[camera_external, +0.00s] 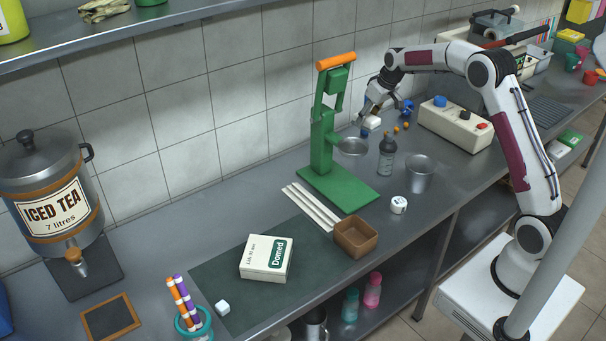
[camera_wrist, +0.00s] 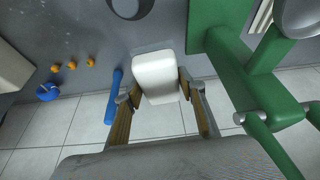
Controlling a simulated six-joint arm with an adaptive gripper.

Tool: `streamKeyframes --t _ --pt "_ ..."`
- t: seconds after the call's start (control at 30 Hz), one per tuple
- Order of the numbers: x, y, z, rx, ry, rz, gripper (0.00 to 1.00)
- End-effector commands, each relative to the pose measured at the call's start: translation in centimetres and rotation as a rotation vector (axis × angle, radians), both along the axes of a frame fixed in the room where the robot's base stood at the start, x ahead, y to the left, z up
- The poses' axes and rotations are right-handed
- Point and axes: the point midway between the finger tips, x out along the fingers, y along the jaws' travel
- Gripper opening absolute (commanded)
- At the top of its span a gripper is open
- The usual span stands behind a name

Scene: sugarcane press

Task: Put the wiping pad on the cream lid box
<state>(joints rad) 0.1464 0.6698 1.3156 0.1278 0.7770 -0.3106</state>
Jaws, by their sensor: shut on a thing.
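The white wiping pad (camera_external: 373,122) is between the fingers of my gripper (camera_external: 368,113), to the right of the green press. In the wrist view, the pad (camera_wrist: 157,78) sits between the two fingertips of my gripper (camera_wrist: 158,92), which is shut on it. The pad appears held above the counter; its exact height is hard to tell. The cream lid box (camera_external: 266,258), with a green "Domed" label, lies on the dark mat (camera_external: 215,270) at the front left. Its top is bare. The box is not in the wrist view.
The green press (camera_external: 323,145) with an orange handle stands between my gripper and the box. White sticks (camera_external: 310,206) and a brown tray (camera_external: 356,236) lie near the box. A dark bottle (camera_external: 387,155), metal cup (camera_external: 420,172) and cream control box (camera_external: 455,124) stand to the right.

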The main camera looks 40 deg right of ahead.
Motion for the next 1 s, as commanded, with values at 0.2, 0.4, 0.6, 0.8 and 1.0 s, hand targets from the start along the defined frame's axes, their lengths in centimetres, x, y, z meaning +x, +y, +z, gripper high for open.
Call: streamKeyframes --t 0.2,0.4,0.6,0.8,1.0 --pt "-2.6 0.9 1.1 0.0 -0.001 0.041 0.18" --pt "-4.8 1.7 1.6 0.001 0.0 0.073 0.18" --pt "-6.7 2.4 1.5 0.001 0.001 0.085 0.18" --pt "-8.4 3.1 1.0 0.0 0.0 0.077 0.18" --pt "-10.4 3.8 0.2 0.0 0.001 0.062 0.18"
